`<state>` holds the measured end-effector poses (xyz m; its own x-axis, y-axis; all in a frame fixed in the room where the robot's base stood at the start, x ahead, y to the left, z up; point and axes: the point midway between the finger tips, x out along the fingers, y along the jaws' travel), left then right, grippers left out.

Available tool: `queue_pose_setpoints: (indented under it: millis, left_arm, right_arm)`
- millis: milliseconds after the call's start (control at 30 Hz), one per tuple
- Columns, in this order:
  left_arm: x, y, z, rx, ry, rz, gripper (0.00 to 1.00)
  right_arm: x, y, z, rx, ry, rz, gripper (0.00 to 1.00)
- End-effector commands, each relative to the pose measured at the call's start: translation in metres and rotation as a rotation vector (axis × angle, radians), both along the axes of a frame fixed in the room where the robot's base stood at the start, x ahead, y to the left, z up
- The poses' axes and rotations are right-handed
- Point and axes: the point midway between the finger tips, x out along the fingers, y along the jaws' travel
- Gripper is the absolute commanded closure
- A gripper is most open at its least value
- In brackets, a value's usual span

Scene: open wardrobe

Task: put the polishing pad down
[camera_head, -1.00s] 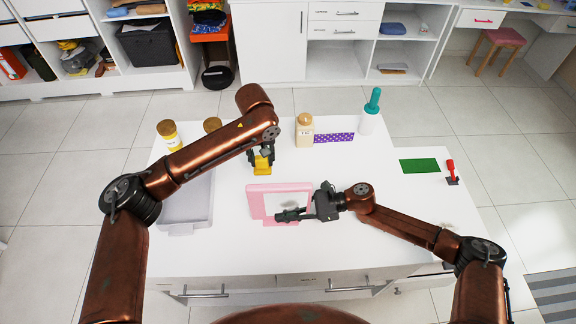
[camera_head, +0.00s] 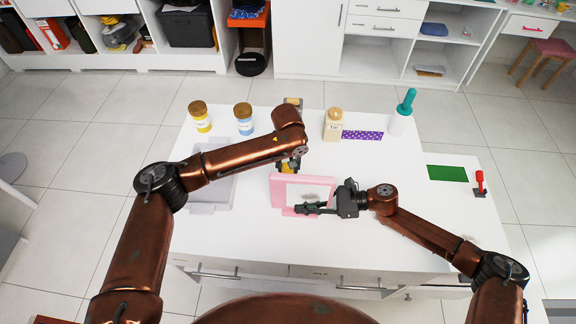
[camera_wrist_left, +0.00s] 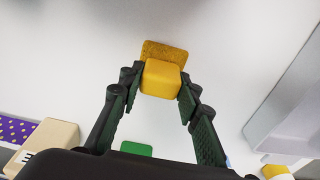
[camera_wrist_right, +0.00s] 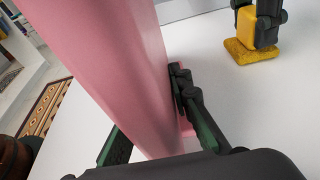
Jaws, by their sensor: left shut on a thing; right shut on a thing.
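The polishing pad (camera_head: 288,167) has a yellow block handle and a flat brownish-yellow base. My left gripper (camera_head: 290,158) is shut on its handle, pointing down over the white table, behind the pink frame. In the left wrist view the handle (camera_wrist_left: 161,78) sits between the fingertips. In the right wrist view the base (camera_wrist_right: 250,52) is flat and close to the tabletop; I cannot tell whether it touches. My right gripper (camera_head: 318,208) is shut on the pink-framed mirror (camera_head: 322,180), which stands on the table, fingers on either side of its edge.
A grey tray (camera_head: 207,210) is at the left, partly under my left arm. Yellow (camera_head: 200,117) and blue (camera_head: 243,119) jars, a beige bottle (camera_head: 333,125), a purple dotted strip (camera_head: 362,135) and a teal-topped bottle (camera_head: 402,112) line the back. A green mat (camera_head: 447,173) lies right.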

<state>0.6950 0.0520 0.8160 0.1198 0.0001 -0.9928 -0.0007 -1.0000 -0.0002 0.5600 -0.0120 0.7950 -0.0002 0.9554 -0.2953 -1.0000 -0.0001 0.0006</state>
Motion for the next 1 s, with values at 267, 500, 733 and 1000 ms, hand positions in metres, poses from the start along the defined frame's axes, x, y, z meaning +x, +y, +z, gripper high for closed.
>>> queue_pose_setpoints:
  millis: [267,500,733,1000]
  left_arm:
    - [0.000,0.000,-0.003,0.000,0.001,0.000,0.89]
    - [0.000,0.000,-0.002,0.000,0.000,0.000,0.53]
    - [0.000,0.000,-0.002,0.000,0.000,0.000,0.52]
    - [-0.002,0.000,0.020,-0.001,-0.001,0.001,0.52]
  right_arm:
    - [0.000,0.000,0.000,0.000,0.000,0.000,0.95]
    - [0.000,0.000,0.000,0.000,0.000,0.000,0.95]
    - [0.000,0.000,0.000,0.000,0.000,0.000,0.95]
    - [0.000,0.000,0.000,0.000,0.000,0.000,0.95]
